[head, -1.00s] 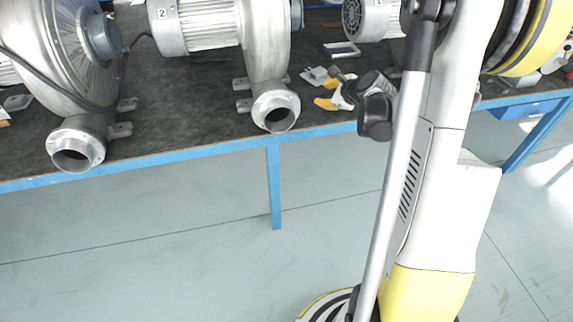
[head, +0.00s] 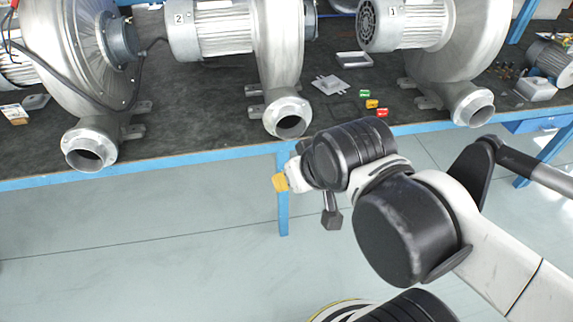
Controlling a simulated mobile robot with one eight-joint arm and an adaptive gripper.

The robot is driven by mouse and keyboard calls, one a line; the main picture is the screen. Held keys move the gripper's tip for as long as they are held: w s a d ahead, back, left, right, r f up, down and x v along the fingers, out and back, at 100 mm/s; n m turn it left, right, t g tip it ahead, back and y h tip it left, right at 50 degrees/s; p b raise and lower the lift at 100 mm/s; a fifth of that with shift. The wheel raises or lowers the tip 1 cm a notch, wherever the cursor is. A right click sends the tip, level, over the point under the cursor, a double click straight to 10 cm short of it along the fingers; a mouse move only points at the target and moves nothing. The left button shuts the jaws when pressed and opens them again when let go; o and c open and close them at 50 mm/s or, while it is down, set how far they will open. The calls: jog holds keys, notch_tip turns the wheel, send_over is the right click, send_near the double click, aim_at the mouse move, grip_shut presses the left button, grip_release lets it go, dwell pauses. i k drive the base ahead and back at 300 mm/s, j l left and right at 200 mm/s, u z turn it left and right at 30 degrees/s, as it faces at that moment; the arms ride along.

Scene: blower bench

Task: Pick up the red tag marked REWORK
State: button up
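A small red tag (head: 382,113) lies on the dark bench top near its front edge, between two blowers. Its lettering is too small to read. A yellow-orange tag (head: 371,103) and a green tag (head: 364,93) lie just behind it, apart from it. My gripper (head: 280,183) is in front of the bench edge, left of and lower in the picture than the red tag. One yellow fingertip shows; my wrist hides much of the rest, so I cannot tell its opening or whether it holds anything.
Blower 2 (head: 285,50) and blower 1 (head: 455,50) stand either side of the tags, with outlets at the bench edge. Another blower (head: 85,50) stands left. A grey plate (head: 330,85) and a shallow tray (head: 354,59) lie behind the tags. A motor (head: 550,58) sits far right.

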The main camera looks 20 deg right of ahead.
aim_at(380, 112)
jog(key=z, duration=1.3)
jog(key=i+j+z, duration=0.35)
jog(key=j, duration=0.45)
jog(key=i+l, duration=0.05)
jog(key=i, duration=0.05)
